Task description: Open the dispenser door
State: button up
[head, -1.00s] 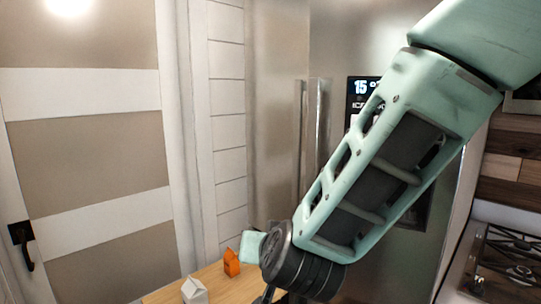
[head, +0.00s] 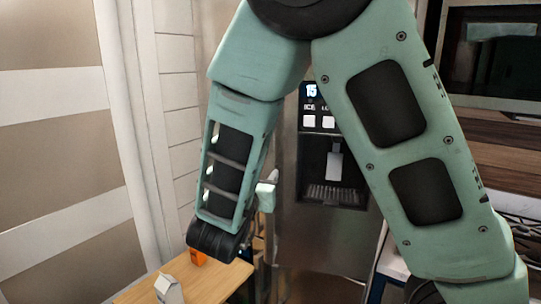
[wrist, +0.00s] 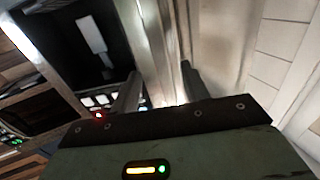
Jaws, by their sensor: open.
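The dispenser door is the stainless fridge door (head: 315,240) in the middle of the head view. Its dark recess (head: 333,170) has a white paddle, with a lit display and buttons above. In the wrist view the dispenser (wrist: 95,45) is at the upper left, turned over. Vertical metal handle bars (wrist: 167,45) run down between my two fingertips in that picture. My gripper (wrist: 160,92) is open, its fingers on either side of the bars' line; I cannot tell whether they touch. In the head view my arm hides the handles and most of the gripper.
A microwave (head: 490,50) is at the right.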

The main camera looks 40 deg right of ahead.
aim_at(269, 164)
jog(key=p+x, duration=0.3)
jog(key=x, duration=0.7)
jog(key=shift+d, duration=0.15)
jog(key=shift+w, duration=0.1)
grip_shut()
